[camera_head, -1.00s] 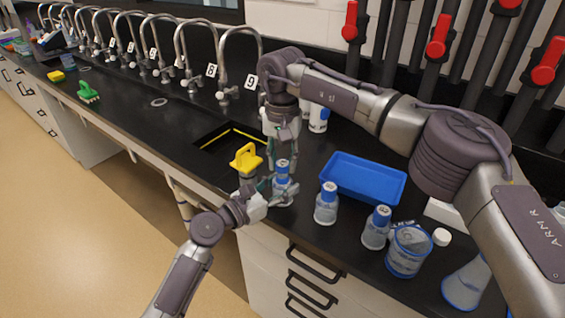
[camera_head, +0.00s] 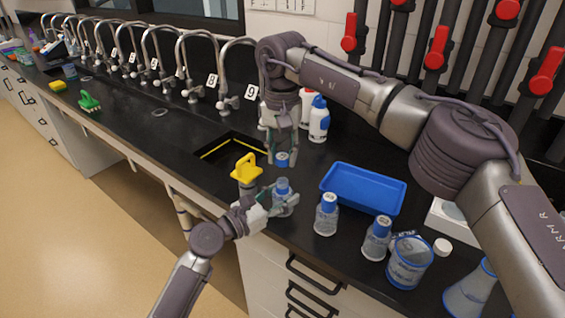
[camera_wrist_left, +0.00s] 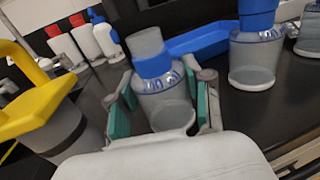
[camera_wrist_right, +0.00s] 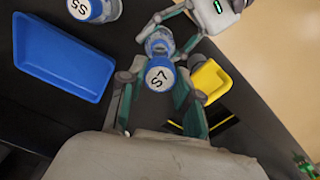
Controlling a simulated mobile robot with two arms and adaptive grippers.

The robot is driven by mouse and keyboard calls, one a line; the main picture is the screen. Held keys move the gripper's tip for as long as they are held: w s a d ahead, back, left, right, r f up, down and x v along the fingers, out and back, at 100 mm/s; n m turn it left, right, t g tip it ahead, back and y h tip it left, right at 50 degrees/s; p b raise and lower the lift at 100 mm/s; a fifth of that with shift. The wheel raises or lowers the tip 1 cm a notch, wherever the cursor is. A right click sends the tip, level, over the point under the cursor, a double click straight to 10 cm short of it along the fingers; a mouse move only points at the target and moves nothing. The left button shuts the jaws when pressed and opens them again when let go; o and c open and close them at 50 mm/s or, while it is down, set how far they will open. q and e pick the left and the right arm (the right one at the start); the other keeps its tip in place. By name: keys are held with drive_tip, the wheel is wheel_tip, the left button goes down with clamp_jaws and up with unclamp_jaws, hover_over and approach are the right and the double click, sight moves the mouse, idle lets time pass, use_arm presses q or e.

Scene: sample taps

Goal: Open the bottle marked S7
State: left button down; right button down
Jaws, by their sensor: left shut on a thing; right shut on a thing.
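The S7 bottle (camera_head: 283,197) stands upright near the counter's front edge, its clear neck bare above a blue collar in the left wrist view (camera_wrist_left: 162,95). My left gripper (camera_head: 286,203) is shut around its body. My right gripper (camera_head: 282,155) points down above the bottle, shut on the blue cap (camera_head: 282,160). The cap is apart from the bottle, with a gap between them. In the right wrist view the cap's white top reads S7 (camera_wrist_right: 159,76), with the bottle (camera_wrist_right: 159,43) behind it.
Two blue-capped bottles (camera_head: 326,215) (camera_head: 377,239) stand to the right, below a blue tray (camera_head: 362,187). A beaker (camera_head: 409,262) and a flask (camera_head: 470,292) are farther right. A yellow-handled object (camera_head: 246,167) stands close left, by the sink opening (camera_head: 222,148).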

use_arm(q)
drive_tip(key=shift+c, duration=2)
unclamp_jaws()
